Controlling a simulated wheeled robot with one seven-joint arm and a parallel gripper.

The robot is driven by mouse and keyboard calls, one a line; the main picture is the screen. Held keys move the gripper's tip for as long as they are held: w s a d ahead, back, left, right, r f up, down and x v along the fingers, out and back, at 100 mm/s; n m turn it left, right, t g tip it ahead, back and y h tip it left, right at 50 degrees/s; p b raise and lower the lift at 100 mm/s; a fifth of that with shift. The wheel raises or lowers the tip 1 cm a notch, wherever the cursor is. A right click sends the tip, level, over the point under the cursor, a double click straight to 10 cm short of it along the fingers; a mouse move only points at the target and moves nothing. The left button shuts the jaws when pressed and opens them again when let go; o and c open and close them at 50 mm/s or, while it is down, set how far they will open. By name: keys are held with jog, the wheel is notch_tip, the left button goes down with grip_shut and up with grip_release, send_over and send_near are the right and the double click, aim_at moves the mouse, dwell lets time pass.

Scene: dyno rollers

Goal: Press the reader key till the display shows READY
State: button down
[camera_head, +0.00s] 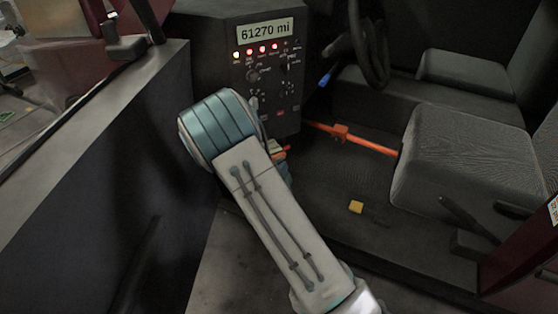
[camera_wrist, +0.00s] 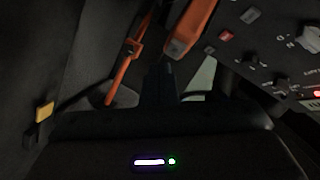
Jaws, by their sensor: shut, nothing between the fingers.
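The display (camera_head: 265,29) on the dark dash panel reads "61270 mi" in the head view. Below it are a lit yellow lamp and three lit red lamps (camera_head: 262,49), with knobs and small switches. A small red key (camera_wrist: 225,36) sits low on the panel in the wrist view, with a grey key (camera_wrist: 250,15) near it. I cannot tell which control is the reader key. My gripper (camera_wrist: 168,68) is shut and empty; its dark fingers point toward the lower panel, close to an orange part (camera_wrist: 192,25). Whether they touch it is unclear. In the head view my arm hides the gripper.
An orange bar (camera_head: 375,145) with a clamp (camera_head: 340,132) runs from below the panel to the grey seat (camera_head: 465,165). A yellow block (camera_head: 356,207) lies on the floor. A steering wheel (camera_head: 368,45) stands right of the panel. A dark door or sill panel (camera_head: 110,130) is at left.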

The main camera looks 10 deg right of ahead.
jog(key=shift+w, duration=0.1)
jog(key=shift+w+a+b, duration=0.1)
jog(key=shift+w+b, duration=0.2)
jog(key=shift+b, duration=0.05)
jog(key=shift+w+a, duration=0.15)
jog(key=shift+w, duration=0.25)
dwell(0.7)
jog(key=shift+s+b, duration=0.1)
jog(key=shift+b, duration=0.2)
jog(key=shift+s+d+b, duration=0.25)
jog(key=shift+s+b, duration=0.1)
jog(key=shift+s, duration=0.35)
jog(key=s, duration=0.1)
jog(key=s+d+b, duration=0.1)
jog(key=s, duration=0.1)
jog(key=s+b, duration=0.1)
jog(key=shift+s+d, duration=0.35)
jog(key=shift+s, duration=0.05)
